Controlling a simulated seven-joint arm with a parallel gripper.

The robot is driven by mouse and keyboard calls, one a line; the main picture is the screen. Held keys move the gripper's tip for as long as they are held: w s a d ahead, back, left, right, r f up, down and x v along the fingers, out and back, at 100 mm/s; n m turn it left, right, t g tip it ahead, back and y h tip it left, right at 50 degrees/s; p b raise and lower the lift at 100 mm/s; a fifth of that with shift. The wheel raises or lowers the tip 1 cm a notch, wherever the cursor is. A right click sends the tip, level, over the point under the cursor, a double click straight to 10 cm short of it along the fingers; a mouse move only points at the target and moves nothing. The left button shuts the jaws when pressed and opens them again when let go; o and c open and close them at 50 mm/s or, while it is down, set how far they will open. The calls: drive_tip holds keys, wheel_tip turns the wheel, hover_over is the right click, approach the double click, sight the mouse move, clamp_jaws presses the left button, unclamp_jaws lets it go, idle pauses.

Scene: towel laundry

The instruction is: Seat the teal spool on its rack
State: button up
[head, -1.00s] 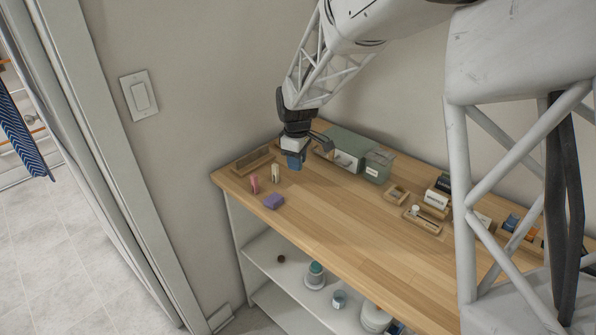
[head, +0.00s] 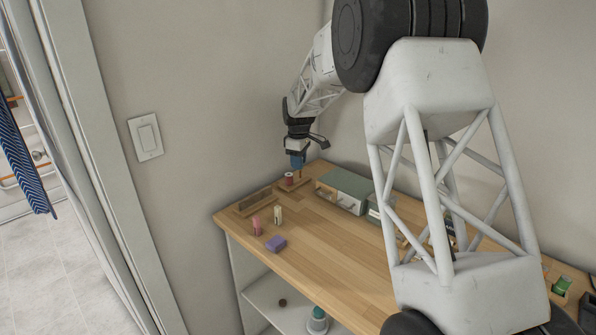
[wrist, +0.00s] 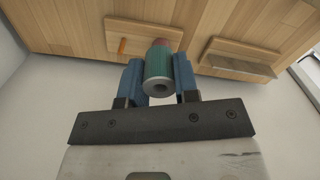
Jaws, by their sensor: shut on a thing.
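The teal spool (wrist: 158,70) is held between the two blue fingers of my gripper (wrist: 160,82), with its round end and centre hole toward the wrist camera. In the head view my gripper (head: 297,160) hangs just above a small wooden rack (head: 283,188) at the table's far left corner; the teal spool cannot be made out there. A red spool (head: 289,178) stands on this rack, beside a thin orange peg (wrist: 122,45). In the wrist view the teal spool partly covers the red one. Whether the teal spool touches the rack cannot be told.
A longer wooden holder (head: 251,206) lies to the left. A pink item (head: 256,227), a cream item (head: 278,216) and a purple block (head: 275,243) stand nearer the front. A grey-green box (head: 345,187) is right of the rack. The table's middle front is clear.

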drive_tip(key=w, duration=0.6)
drive_tip(key=shift+w+d+r, duration=0.15)
drive_tip(key=shift+w+d, duration=0.05)
drive_tip(key=shift+d, duration=0.2)
drive_tip(key=shift+f, duration=0.2)
drive_tip(key=shift+f, duration=1.65)
drive_tip(key=shift+f, duration=2.15)
idle(2.7)
drive_tip(key=o, duration=1)
drive_tip(key=shift+c, duration=0.2)
